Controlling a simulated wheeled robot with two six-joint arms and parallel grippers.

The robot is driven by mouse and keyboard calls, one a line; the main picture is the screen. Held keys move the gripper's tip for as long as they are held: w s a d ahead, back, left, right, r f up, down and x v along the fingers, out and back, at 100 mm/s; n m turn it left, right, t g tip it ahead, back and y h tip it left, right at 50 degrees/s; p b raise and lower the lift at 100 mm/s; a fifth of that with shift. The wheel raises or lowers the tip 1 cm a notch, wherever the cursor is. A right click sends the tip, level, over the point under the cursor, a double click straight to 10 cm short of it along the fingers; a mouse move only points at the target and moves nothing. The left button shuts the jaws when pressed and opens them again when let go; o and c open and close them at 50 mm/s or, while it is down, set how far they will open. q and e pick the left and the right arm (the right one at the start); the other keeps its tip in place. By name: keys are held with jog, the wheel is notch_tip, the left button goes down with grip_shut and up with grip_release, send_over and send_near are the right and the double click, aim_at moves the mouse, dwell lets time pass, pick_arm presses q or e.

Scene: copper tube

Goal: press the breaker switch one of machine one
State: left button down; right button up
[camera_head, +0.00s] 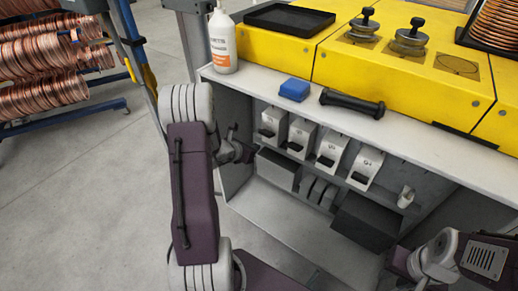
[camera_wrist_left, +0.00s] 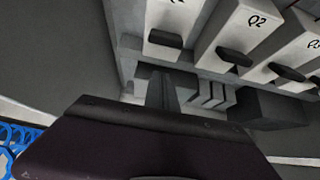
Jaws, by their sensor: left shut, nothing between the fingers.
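A row of several white breakers sits inside the open bay of the machine. The leftmost breaker (camera_head: 273,119) has a black switch, which also shows in the left wrist view (camera_wrist_left: 165,39); its label is cut off there. To its right is the breaker marked Q2 (camera_wrist_left: 247,22). My left gripper (camera_head: 250,148) is at the bay's left side, close to the leftmost breaker. In the left wrist view the gripper (camera_wrist_left: 162,88) is shut and empty, with its tip just below the leftmost switch; I cannot tell if they touch. My right arm is at the lower right, its fingers unclear.
Dark boxes (camera_head: 366,222) sit under the breakers. On the ledge above are a white bottle (camera_head: 222,42), a blue block (camera_head: 294,89) and a black handle (camera_head: 351,102). A rack of copper coils (camera_head: 40,65) stands at the left. The floor (camera_head: 80,200) is clear.

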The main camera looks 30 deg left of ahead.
pick_arm(q)
jog(key=p+v, duration=0.1)
jog(key=v, duration=0.5)
jog(key=shift+a+r, duration=0.2)
jog(key=shift+r, duration=0.3)
jog(key=shift+w, duration=0.1)
